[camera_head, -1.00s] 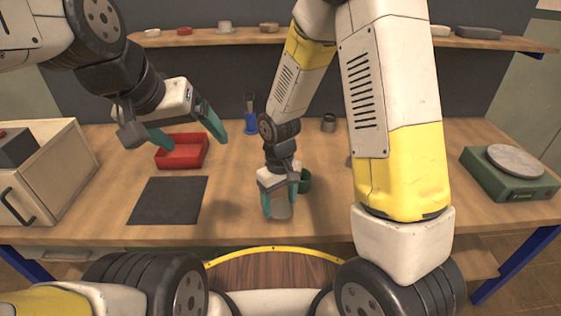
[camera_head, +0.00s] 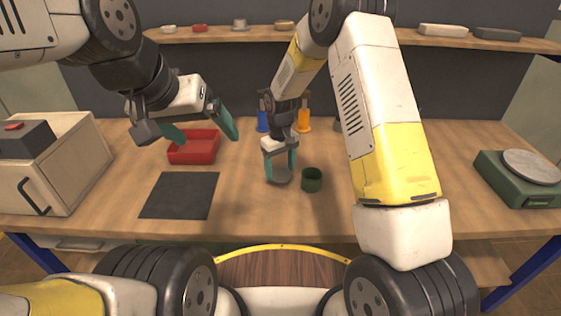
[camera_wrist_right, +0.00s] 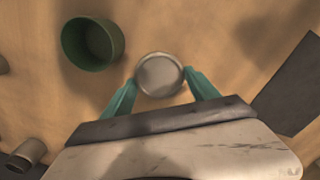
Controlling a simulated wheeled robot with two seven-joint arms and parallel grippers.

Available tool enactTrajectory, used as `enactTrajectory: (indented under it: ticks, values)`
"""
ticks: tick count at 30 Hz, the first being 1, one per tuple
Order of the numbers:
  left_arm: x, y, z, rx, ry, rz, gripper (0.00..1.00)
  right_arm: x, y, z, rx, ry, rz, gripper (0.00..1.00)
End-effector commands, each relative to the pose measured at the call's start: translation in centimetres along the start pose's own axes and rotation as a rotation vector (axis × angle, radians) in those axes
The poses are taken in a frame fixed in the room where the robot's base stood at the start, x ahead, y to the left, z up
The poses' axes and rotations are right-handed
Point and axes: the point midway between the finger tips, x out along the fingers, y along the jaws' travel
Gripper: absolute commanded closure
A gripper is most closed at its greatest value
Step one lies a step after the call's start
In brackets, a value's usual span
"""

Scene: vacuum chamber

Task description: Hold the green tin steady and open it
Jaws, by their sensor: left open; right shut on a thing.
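The green tin (camera_head: 312,181) stands upright on the table with its top open. It also shows in the right wrist view (camera_wrist_right: 93,45) with a dark, empty-looking inside. My right gripper (camera_head: 281,168) is shut on a round grey lid (camera_head: 279,176), just left of the tin and apart from it. In the right wrist view the lid (camera_wrist_right: 160,75) sits between the teal fingertips. I cannot tell how high it is above the table. My left gripper (camera_head: 203,133) is open and empty, in the air near the red tray, away from the tin.
A red tray (camera_head: 194,160) and a dark mat (camera_head: 180,210) lie on the left. A wooden box (camera_head: 85,170) stands at the far left, and a green scale (camera_head: 525,190) at the far right. Blue (camera_head: 262,121) and orange (camera_head: 304,124) items stand behind my right gripper.

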Motion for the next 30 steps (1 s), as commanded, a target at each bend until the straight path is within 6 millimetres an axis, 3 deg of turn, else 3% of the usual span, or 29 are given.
enactTrajectory:
  ticks: [6, 17, 18, 20, 21, 30]
  values:
    - [0.0, 0.0, 0.0, 0.0, 0.0, 0.0, 0.13, 3.4, -0.1, 0.2, -0.001, -0.004, -0.001, 0.8]
    - [0.0, 0.0, 0.0, 0.0, 0.0, 0.0, 0.13, 3.8, -0.1, 0.2, 0.0, -0.003, 0.0, 0.8]
    - [0.0, 0.0, 0.0, 0.0, 0.0, 0.0, 0.13, 3.8, -0.1, 0.2, 0.0, -0.003, 0.0, 0.26]
    - [0.0, 0.0, 0.0, 0.0, 0.0, 0.0, 0.13, 3.8, -0.1, 0.2, 0.0, -0.003, 0.0, 0.14]
    - [0.0, 0.0, 0.0, 0.0, 0.0, 0.0, 0.13, 3.8, -0.1, 0.2, 0.0, -0.003, 0.0, 0.1]
    - [0.0, 0.0, 0.0, 0.0, 0.0, 0.0, 0.13, 3.6, -0.1, 0.2, 0.0, -0.002, 0.0, 0.1]
